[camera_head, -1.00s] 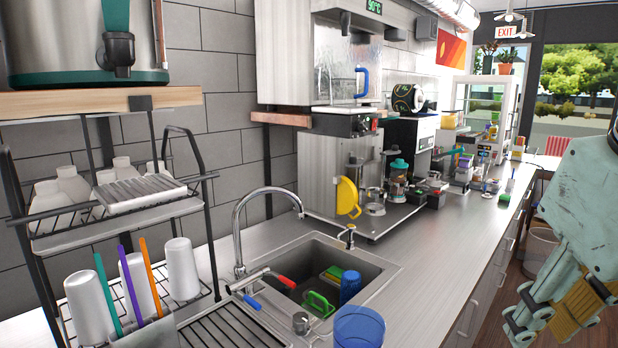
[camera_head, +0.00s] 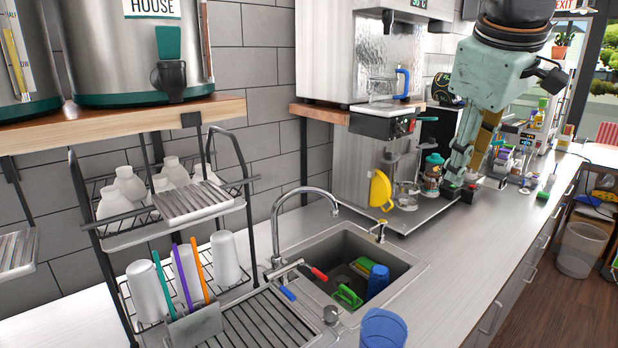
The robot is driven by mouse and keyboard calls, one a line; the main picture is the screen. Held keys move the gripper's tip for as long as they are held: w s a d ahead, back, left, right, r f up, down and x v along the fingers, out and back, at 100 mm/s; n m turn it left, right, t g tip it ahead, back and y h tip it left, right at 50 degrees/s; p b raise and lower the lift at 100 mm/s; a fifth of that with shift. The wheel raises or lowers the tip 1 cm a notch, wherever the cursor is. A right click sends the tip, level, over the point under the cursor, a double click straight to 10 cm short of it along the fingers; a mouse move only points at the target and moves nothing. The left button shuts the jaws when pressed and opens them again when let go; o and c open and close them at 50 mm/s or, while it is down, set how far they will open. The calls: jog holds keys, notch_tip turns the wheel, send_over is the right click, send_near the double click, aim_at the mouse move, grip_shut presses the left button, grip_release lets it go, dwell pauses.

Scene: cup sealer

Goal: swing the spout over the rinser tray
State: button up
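The chrome spout (camera_head: 308,190) rises from the tap base behind the sink and arches to the right. Its tip hangs over the back part of the sink basin (camera_head: 400,262). The tap has a red handle (camera_head: 319,273) and a blue handle (camera_head: 287,293). A ribbed metal tray (camera_head: 262,325) lies left of the basin; I cannot tell whether this is the rinser tray. My gripper (camera_head: 459,188) points down at the upper right, beyond the sink and well apart from the spout. Its fingers are seen edge-on, so their opening is unclear.
A blue cup (camera_head: 383,328) stands at the sink's front edge. The basin holds a green brush, a sponge and another blue cup (camera_head: 377,281). A drying rack (camera_head: 190,240) with white cups stands left. A yellow-handled item (camera_head: 380,190) is behind. The counter right of the sink is clear.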

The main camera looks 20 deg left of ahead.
jog(key=w+a+r+n+p, duration=0.3)
jog(key=w+a+n+p, duration=0.2)
jog(key=w+a, duration=0.85)
jog(key=w+a+f+n+p, duration=0.1)
jog(key=w+a+f+n, duration=0.1)
jog(key=a, duration=0.5)
jog(key=w+a+f+n+g+p, duration=0.1)
jog(key=w+a+f+n, duration=0.1)
jog(key=a, duration=0.6)
jog(key=w+a+f+n+g+y+p, duration=0.1)
jog(key=w+a+f+n, duration=0.1)
jog(key=a+f, duration=0.3)
jog(key=a+n, duration=0.1)
jog(key=a, duration=0.1)
jog(key=shift+w+a+f+n, duration=0.25)
jog(key=shift+a+f+n, duration=0.05)
jog(key=shift+n, duration=0.1)
jog(key=shift+f, duration=0.1)
jog(key=shift+p+x, duration=0.65)
jog(key=shift+x, duration=6.15)
jog(key=shift+s+a, duration=0.15)
jog(key=shift+c, duration=0.4)
